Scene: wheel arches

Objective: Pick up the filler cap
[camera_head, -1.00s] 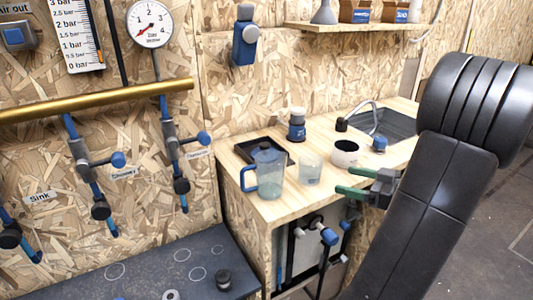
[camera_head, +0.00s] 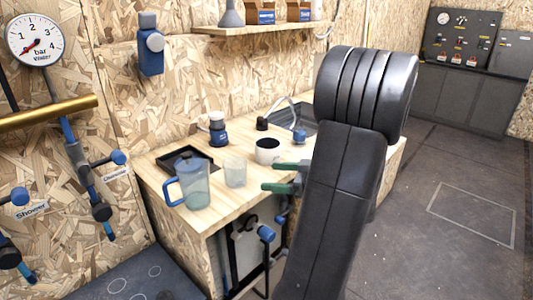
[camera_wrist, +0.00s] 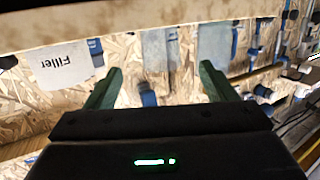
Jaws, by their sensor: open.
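My gripper (camera_head: 271,176) is open, its two green fingers pointing left, near the front edge of the wooden counter in the head view. In the wrist view my gripper (camera_wrist: 160,69) is empty, with wood boards and blue parts beyond it. I cannot surely pick out the filler cap. A small black cap-like piece (camera_head: 262,124) stands on the counter behind a white cup, beyond my gripper. A small blue-topped piece (camera_head: 299,136) stands by the sink. A label reading "Filler" (camera_wrist: 66,66) is on a wooden face at the left of the wrist view.
Pipes and valves line the left wall. Open floor (camera_head: 440,170) lies at the right.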

